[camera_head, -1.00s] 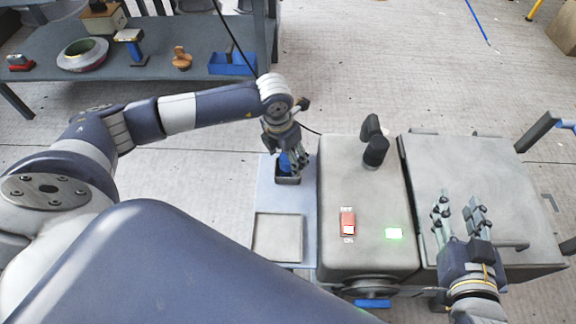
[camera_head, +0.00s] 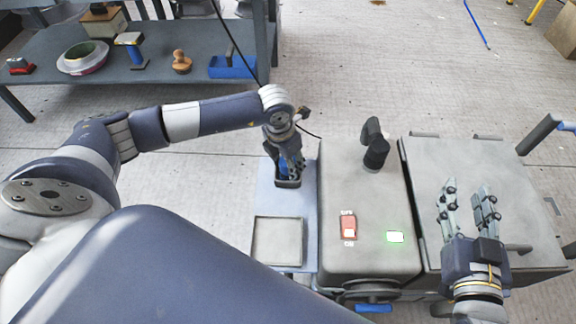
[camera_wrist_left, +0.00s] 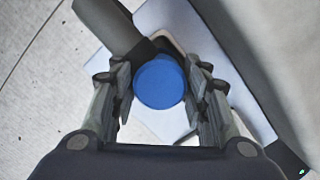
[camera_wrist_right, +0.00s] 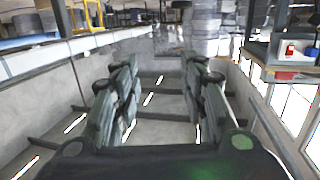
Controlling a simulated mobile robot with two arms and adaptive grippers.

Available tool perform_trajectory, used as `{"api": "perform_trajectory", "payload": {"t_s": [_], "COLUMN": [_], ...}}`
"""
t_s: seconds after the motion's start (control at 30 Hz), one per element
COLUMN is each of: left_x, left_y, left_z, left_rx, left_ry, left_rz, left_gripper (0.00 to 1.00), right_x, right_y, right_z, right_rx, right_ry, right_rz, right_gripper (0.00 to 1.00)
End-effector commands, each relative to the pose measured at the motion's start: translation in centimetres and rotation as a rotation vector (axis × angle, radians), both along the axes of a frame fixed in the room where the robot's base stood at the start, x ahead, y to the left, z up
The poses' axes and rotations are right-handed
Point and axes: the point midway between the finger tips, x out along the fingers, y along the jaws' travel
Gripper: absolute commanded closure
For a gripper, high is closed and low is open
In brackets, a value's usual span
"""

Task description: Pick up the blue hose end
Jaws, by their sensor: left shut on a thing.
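The blue hose end (camera_wrist_left: 160,82) shows as a round blue cap between the fingers of my left gripper (camera_wrist_left: 160,90) in the left wrist view. The fingers touch it on both sides and are shut on it. In the head view my left gripper (camera_head: 289,168) is at a small dark holder (camera_head: 288,183) on the light blue plate. Whether the hose end is still inside the holder is hidden by the fingers. My right gripper (camera_head: 469,207) is open and empty above the grey lid at the right; its spread fingers also show in the right wrist view (camera_wrist_right: 160,90).
A grey machine box (camera_head: 345,260) with a red switch (camera_head: 348,227), a lit green light (camera_head: 395,237) and a black handle (camera_head: 375,150) stands right of the holder. A square tray (camera_head: 278,240) lies in front. A workbench (camera_head: 150,85) with tools is at the back left.

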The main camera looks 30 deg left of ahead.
Motion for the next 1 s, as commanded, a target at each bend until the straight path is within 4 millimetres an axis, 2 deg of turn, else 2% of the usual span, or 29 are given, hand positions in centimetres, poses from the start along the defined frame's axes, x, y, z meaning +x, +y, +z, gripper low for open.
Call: {"api": "perform_trajectory", "payload": {"t_s": [0.27, 0.57, 0.8, 1.0], "left_x": [0.0, 0.1, 0.1, 0.1], "left_y": [0.0, 0.0, 0.0, 0.0], "left_z": [0.7, 3.6, 6.8, 8.9], "left_rx": [0.000, 0.000, 0.000, 0.000], "left_ry": [-0.001, -0.002, -0.002, -0.002], "left_rz": [0.000, 0.000, 0.000, 0.000], "left_gripper": [0.84, 0.84, 0.84, 0.84], "right_x": [-0.1, -1.5, -3.7, -5.6], "right_y": [-0.1, -1.0, -2.1, -2.9], "right_z": [-0.4, -4.2, -7.7, -9.8], "right_rx": [-0.006, -0.055, -0.101, -0.131], "right_ry": [0.027, 0.224, 0.420, 0.549], "right_rz": [-0.001, -0.014, -0.027, -0.037], "right_gripper": [0.60, 0.60, 0.60, 0.60]}}
